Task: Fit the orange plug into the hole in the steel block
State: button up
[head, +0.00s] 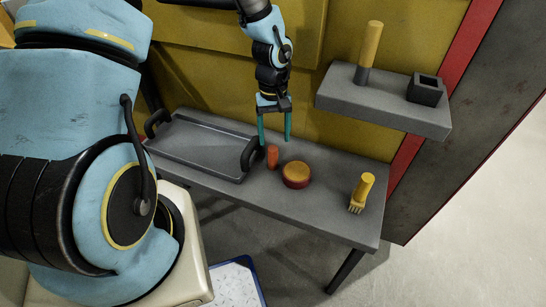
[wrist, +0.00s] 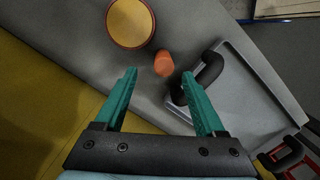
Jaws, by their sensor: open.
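The orange plug (head: 272,157) stands on the grey bench, between the tray's right handle and a round yellow-topped item. In the wrist view the orange plug (wrist: 164,63) lies ahead of the fingertips, roughly between their lines. My gripper (head: 274,139) is open and empty, its two teal fingers pointing down above and a little behind the plug. It also shows in the wrist view (wrist: 160,73), fingers apart. The dark block with a square hole (head: 424,92), likely the steel block, sits on the shelf at the right.
A grey tray (head: 200,150) with black handles lies left of the plug; one handle is close to it. A round red and yellow item (head: 296,175) is close on the right. A yellow brush (head: 361,192) and a shelf (head: 385,101) with an upright yellow-handled tool (head: 369,50) stand farther right.

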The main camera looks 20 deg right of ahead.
aim_at(273, 148)
jog(key=f, duration=0.5)
jog(key=shift+s+a+p, duration=0.3)
jog(key=shift+a+p, duration=0.05)
jog(key=shift+c, duration=0.4)
grip_shut()
